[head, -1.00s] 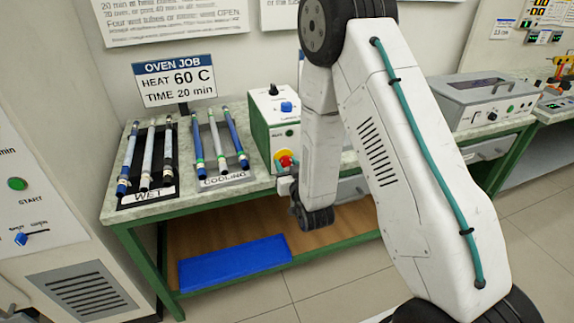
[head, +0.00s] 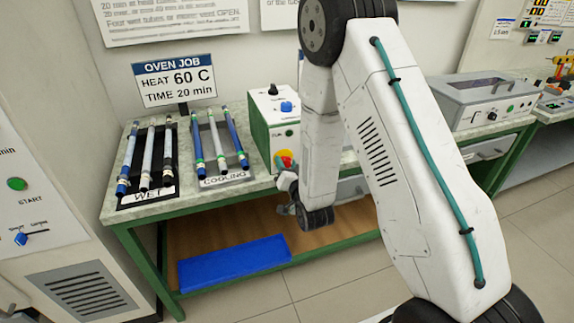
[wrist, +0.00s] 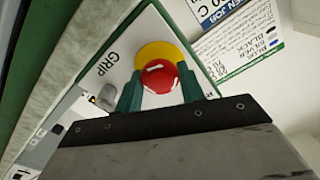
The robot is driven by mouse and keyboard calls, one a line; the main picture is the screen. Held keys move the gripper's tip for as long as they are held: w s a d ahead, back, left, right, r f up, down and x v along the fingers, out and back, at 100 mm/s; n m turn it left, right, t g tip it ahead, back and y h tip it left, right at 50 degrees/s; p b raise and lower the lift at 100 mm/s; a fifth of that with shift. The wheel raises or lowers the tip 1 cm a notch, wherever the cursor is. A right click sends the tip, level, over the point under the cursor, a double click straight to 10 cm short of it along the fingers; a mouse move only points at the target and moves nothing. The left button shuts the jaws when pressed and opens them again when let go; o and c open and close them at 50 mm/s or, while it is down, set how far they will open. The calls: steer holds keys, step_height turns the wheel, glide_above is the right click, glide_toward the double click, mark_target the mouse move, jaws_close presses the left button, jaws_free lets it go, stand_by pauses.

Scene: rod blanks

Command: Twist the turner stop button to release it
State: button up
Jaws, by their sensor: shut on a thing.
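The turner stop button is a red mushroom button on a yellow round plate. In the wrist view the red button (wrist: 158,77) sits between the two green fingers of my gripper (wrist: 159,92), which is shut on it. The yellow plate (wrist: 165,50) shows behind the button. In the head view the button (head: 285,161) is on the front of the green and white turner box (head: 279,120), partly covered by my gripper (head: 286,178). The word GRIP shows beside it in the wrist view.
Racks of rods labelled WET (head: 158,196) and COOLING (head: 228,180) lie on the bench (head: 185,188) to the left of the turner box. A blue mat (head: 235,266) lies on the lower shelf. A grey lidded machine (head: 486,100) stands at the right.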

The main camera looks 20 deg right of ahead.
steer(key=shift+w+r, duration=0.1)
steer(key=o, duration=1)
steer(key=shift+s, duration=3.9)
